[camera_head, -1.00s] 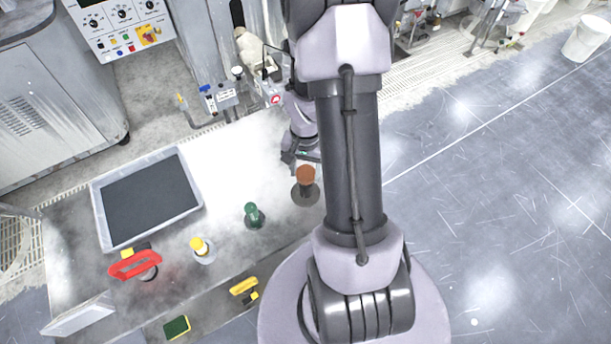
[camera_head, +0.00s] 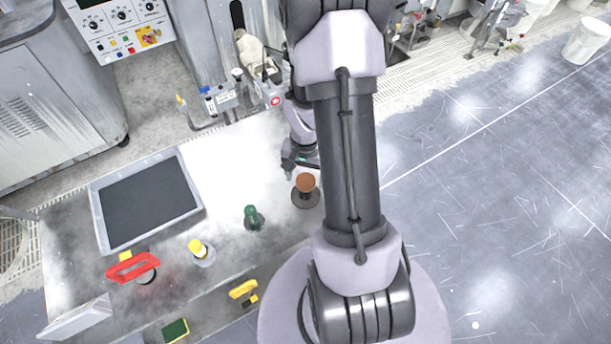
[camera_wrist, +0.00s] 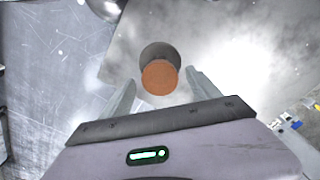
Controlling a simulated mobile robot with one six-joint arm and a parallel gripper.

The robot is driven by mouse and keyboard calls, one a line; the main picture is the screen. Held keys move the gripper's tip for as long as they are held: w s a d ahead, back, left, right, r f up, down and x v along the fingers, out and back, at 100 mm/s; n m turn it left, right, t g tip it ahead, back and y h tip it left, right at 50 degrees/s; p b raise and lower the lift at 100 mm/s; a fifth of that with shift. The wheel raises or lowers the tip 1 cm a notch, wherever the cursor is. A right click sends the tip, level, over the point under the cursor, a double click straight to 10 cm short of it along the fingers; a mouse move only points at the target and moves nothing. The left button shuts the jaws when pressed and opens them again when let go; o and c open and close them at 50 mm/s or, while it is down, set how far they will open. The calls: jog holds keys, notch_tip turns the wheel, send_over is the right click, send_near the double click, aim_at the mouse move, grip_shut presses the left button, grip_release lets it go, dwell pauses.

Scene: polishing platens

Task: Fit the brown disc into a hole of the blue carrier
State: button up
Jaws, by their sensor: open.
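The brown disc (camera_head: 306,183) shows as a brown round knob on a grey round base, standing on the grey bench top. In the wrist view its brown top (camera_wrist: 160,77) lies between the fingertips, with the grey base partly behind it. My gripper (camera_wrist: 161,80) is open, one finger on each side of the knob; I see no clear contact. In the head view my gripper (camera_head: 300,164) is beside the disc, partly hidden by my arm. I cannot make out a blue carrier in either view.
Green (camera_head: 253,217), yellow (camera_head: 200,250) and red-handled (camera_head: 134,267) pieces stand left along the bench. A light-rimmed tray with a dark inside (camera_head: 196,205) is at the left back. A yellow item (camera_head: 243,289) lies near the front. The bench middle is clear.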

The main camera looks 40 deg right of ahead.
jog(key=w+a+r+n+t+p, duration=0.15)
jog(key=a+r, duration=0.25)
jog(key=r, duration=0.7)
jog(key=w+a+r+n+t+p, duration=0.1)
jog(key=a+r+p, duration=0.15)
jog(key=r, duration=0.75)
jog(key=s+a+r+n+t+y+b, duration=0.1)
jog(key=s+a+r+n+t, duration=0.1)
jog(key=s+a+r, duration=0.55)
jog(key=s+a+r+n+t+y, duration=0.1)
jog(key=s+a+r+n, duration=0.3)
jog(key=a, duration=0.6)
notch_tip(320, 180, down, 11)
jog(key=w+m+b, duration=0.1)
jog(key=w+b, duration=0.1)
jog(key=b, duration=0.9)
jog(key=shift+r+b, duration=0.2)
jog(key=shift+b, duration=0.15)
